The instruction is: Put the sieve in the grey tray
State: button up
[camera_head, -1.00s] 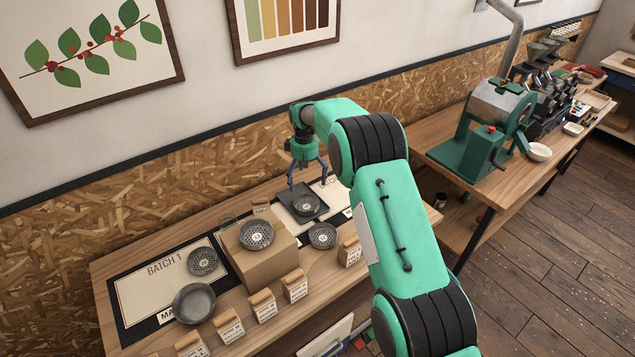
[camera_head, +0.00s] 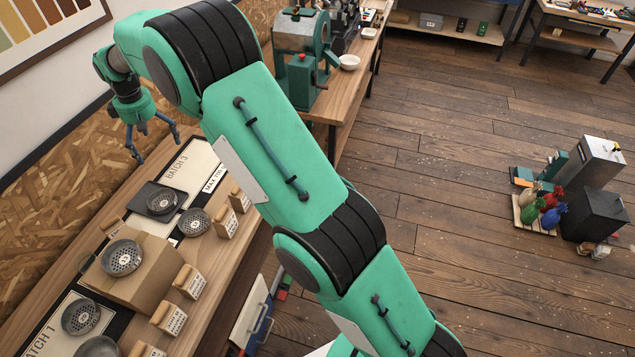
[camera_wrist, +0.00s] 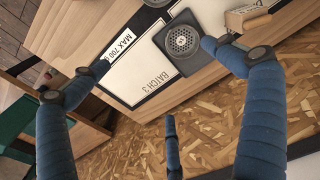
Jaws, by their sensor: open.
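Other similar perforated sieves stand nearby: one (camera_head: 122,258) on the cardboard box, one (camera_head: 194,222) right of the box, one (camera_head: 81,317) on the Batch 1 mat.
The cardboard box (camera_head: 150,275) stands mid-bench. Small labelled bags, such as one (camera_head: 189,280), line the front edge. A grey pan (camera_head: 97,348) is cut off at the bottom. A green roaster (camera_head: 300,70) stands on another bench. The Batch 3 mat (camera_head: 190,165) has bare space.

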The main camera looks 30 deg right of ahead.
jog(key=s+d+r+m+t, duration=0.2)
jog(key=s+d+r+m, duration=0.3)
jog(key=s+d+r, duration=1.75)
jog(key=s+d+m+t, duration=0.1)
jog(key=s+d, duration=0.2)
jog(key=s, duration=0.7)
jog(key=s+d+f+m, duration=0.1)
jog(key=s+d+m, duration=0.1)
jog(key=s, duration=0.9)
jog(key=s+d+m+t, duration=0.1)
jog(key=s+d, duration=0.4)
jog(key=s, duration=0.6)
jog(key=shift+f+t, duration=0.3)
jog(key=shift+f, duration=0.1)
notch_tip(320, 180, down, 7)
jog(key=b, duration=0.7)
jog(key=shift+f, duration=0.15)
